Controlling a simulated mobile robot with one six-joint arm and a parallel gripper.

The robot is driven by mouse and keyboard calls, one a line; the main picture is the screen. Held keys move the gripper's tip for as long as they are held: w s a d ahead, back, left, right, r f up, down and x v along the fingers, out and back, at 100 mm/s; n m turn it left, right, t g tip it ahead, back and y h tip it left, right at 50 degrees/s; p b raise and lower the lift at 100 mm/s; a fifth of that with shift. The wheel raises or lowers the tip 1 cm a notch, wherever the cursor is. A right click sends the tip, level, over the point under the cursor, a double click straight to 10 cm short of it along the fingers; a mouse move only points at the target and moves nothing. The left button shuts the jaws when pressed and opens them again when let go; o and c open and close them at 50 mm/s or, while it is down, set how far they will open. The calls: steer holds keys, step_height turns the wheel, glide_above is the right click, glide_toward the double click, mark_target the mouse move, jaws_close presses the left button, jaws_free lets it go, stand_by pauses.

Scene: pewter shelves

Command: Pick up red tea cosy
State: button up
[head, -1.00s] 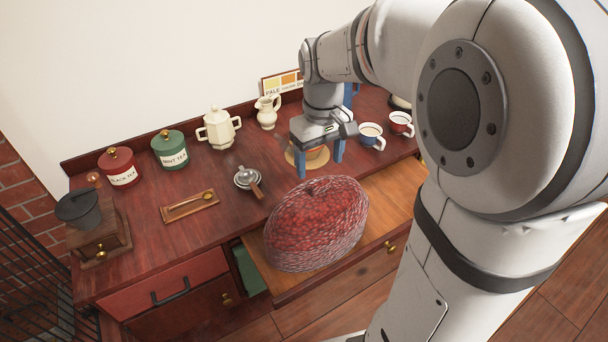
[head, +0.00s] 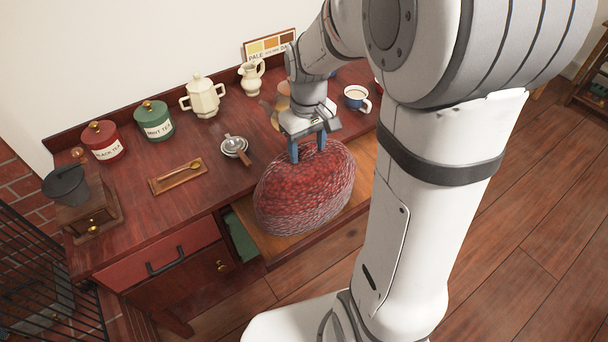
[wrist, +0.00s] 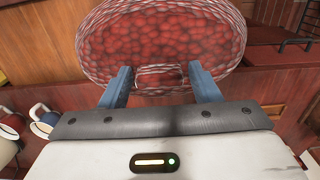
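The red tea cosy (head: 306,192) is a large rounded dome with a pale mesh-like pattern. It appears to sit in the open drawer (head: 262,244) at the front of the counter. My gripper (head: 307,148) is at the cosy's upper back edge, pointing down. In the wrist view the cosy (wrist: 160,40) fills the top, and my gripper's blue fingers (wrist: 160,86) stand apart. A small loop-like part of the cosy shows between the fingertips. I cannot tell whether the fingers touch it. My gripper hides part of the cosy's near side in that view.
On the counter (head: 140,212) stand a red tin (head: 103,141), a green tin (head: 154,121), a cream teapot (head: 204,96), a jug (head: 251,77), a strainer (head: 233,146) and a mug (head: 356,98). A grinder (head: 86,208) stands at left.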

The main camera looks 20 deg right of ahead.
steer(key=c, duration=1.1)
steer(key=shift+r, duration=0.1)
